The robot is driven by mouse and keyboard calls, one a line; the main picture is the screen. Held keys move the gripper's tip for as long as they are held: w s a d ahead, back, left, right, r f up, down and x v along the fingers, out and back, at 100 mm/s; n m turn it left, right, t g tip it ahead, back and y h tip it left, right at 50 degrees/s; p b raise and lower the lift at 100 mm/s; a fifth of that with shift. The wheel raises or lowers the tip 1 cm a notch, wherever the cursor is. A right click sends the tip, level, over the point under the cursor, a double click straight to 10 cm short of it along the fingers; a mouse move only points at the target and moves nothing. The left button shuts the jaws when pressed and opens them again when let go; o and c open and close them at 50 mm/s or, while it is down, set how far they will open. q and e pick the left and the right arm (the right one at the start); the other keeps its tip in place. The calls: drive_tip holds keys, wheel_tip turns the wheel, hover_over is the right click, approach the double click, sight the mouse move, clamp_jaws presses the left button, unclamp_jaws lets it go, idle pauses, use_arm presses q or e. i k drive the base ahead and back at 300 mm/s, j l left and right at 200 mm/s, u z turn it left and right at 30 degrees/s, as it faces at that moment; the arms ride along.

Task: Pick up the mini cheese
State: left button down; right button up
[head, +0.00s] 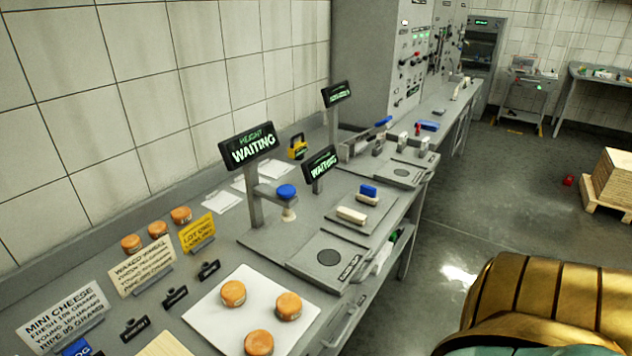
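Small round orange mini cheeses are in the head view. Three lie apart on a white square sheet (208,316) at the front of the counter: one at the upper left (233,293), one at the right (289,306) and one at the bottom (259,343). Three more orange cheeses (157,229) stand in a row at the back near the wall. A sign reading "MINI CHEESE" (62,312) stands at the lower left. Neither of my grippers shows in this view.
Right of the sheet is a grey station (330,258) with a round dark pad. Behind it stand "WAITING" displays (248,147) and a post with a blue knob (286,191). Brushes (352,215) lie beyond. A gold padded shape (560,295) fills the lower right. Open floor lies right of the counter.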

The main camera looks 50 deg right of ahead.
sight(290, 303)
drive_tip(key=z, duration=1.35)
